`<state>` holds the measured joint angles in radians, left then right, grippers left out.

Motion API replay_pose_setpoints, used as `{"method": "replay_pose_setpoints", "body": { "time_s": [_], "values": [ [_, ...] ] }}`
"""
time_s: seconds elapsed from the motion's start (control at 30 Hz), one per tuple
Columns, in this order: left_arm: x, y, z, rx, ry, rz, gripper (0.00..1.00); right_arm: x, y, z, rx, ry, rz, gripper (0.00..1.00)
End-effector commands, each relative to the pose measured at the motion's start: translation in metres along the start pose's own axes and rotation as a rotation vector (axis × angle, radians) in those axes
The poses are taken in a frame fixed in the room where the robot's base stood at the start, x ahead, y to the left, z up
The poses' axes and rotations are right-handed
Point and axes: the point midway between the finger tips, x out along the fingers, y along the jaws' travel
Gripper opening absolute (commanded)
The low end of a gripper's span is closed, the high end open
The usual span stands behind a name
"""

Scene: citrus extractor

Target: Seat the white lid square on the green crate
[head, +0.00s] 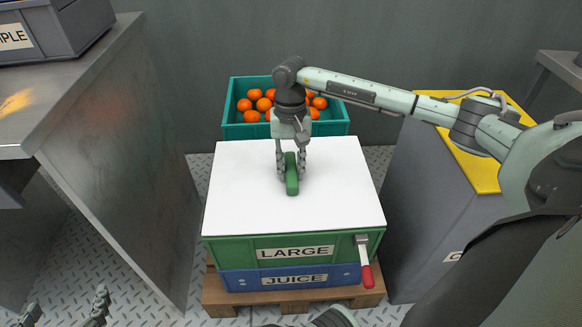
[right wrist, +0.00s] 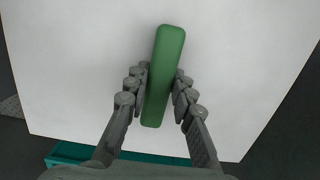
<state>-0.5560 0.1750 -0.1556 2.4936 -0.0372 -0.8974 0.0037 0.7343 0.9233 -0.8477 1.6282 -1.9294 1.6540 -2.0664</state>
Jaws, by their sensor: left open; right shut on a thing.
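The white lid (head: 245,195) lies over the top of the green crate (head: 228,254), which is labelled LARGE. Its front edge runs close along the crate's front rim, and the lid hides the crate's inside. I cannot tell whether it is fully down at every side. A green handle (head: 292,186) stands at the lid's middle. My right gripper (head: 291,168) comes from above and is shut on this handle. In the right wrist view its fingers lie on both sides of the handle (right wrist: 163,75). My left gripper (head: 65,308) is open and empty at the bottom left, apart from the crate.
The green crate stands on a blue crate (head: 235,281) labelled JUICE, on a wooden pallet (head: 220,297). A red-handled lever (head: 366,272) hangs at the front right. A teal crate (head: 240,130) of oranges is behind. A metal bench (head: 60,90) stands left, a yellow-topped cabinet (head: 470,160) right.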

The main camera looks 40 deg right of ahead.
Motion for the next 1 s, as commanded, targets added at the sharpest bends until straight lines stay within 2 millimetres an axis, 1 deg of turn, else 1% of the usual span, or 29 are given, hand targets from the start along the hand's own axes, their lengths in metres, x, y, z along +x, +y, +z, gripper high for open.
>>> {"method": "replay_pose_setpoints", "body": {
  "time_s": [0.17,0.2,0.4,0.67,0.77,0.87,1.0],
  "values": [
    [0.003,0.001,0.004,0.000,0.000,0.000,0.78,0.005,0.000,-0.001,0.000,0.001,-0.001,0.00],
    [0.002,0.000,0.004,0.000,0.000,0.000,0.78,0.005,0.000,-0.001,0.000,0.001,-0.001,0.25],
    [0.002,0.000,0.003,0.000,0.000,0.000,0.78,0.004,0.000,-0.001,0.000,0.001,0.000,0.48],
    [0.002,0.000,0.004,0.000,0.000,0.000,0.78,0.005,0.000,-0.001,0.000,0.000,0.001,0.48],
    [0.002,0.000,0.003,0.000,0.000,0.000,0.78,0.000,0.000,-0.001,0.000,0.001,0.000,0.48],
    [0.002,0.000,0.003,0.000,0.000,0.000,0.78,-0.014,0.000,-0.002,0.000,0.004,-0.001,0.48],
    [0.002,0.000,0.003,0.000,0.000,0.000,0.78,-0.043,0.000,-0.002,-0.001,0.005,-0.002,0.48]
  ]
}}
